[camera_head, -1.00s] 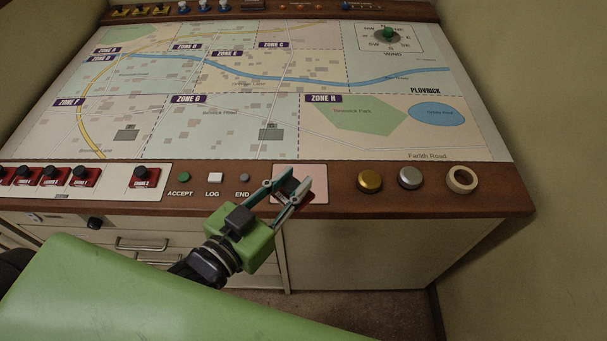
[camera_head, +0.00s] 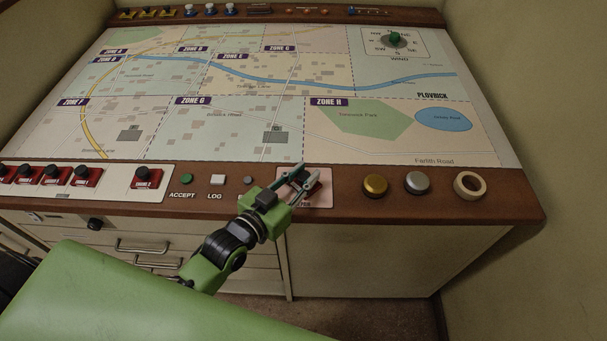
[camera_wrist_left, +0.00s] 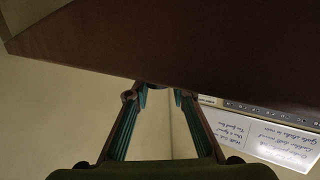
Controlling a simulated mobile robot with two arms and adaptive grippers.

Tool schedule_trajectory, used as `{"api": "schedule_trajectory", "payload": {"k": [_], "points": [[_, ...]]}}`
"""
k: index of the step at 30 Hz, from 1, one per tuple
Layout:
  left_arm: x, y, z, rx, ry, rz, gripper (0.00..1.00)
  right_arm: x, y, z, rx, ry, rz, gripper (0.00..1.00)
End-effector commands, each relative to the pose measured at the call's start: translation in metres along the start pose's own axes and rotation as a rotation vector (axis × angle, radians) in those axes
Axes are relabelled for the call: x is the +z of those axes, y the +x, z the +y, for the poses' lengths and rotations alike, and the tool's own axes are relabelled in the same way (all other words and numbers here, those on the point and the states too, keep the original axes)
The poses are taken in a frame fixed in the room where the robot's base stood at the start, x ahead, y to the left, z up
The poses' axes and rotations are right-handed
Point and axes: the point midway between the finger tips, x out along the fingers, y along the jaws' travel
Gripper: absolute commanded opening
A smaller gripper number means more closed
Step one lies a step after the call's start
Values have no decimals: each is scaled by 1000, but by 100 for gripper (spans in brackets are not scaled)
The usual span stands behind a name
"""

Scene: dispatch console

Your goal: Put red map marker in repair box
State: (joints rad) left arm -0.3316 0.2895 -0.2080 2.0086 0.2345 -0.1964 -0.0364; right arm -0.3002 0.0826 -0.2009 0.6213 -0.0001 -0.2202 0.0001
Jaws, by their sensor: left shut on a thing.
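My left gripper (camera_head: 307,181) is over the pale pink repair box (camera_head: 323,201) on the console's front wooden strip. It is shut on the red map marker (camera_head: 312,188). Only a little red and a dark part of the marker show between and beside the fingers. I cannot tell whether the marker touches the box surface. The left wrist view shows both fingers (camera_wrist_left: 162,92) reaching toward a large brown surface; the marker is not clear there. My right gripper is not in view.
Green, white and grey buttons lie between rack and box. The map (camera_head: 240,115) lies behind.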

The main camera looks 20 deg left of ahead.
Motion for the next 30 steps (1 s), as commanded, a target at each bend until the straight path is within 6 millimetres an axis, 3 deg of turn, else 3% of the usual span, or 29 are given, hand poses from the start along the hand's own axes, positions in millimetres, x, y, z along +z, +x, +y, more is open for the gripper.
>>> {"api": "schedule_trajectory", "payload": {"k": [7,8,9,22,30], "points": [[3,0,0,0,0,2,0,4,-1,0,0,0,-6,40],[4,0,0,0,0,1,27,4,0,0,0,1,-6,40],[4,0,0,0,0,1,37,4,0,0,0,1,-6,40],[4,-4,0,0,0,0,38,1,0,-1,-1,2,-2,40],[7,-45,0,0,0,-4,38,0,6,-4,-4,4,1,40]]}}
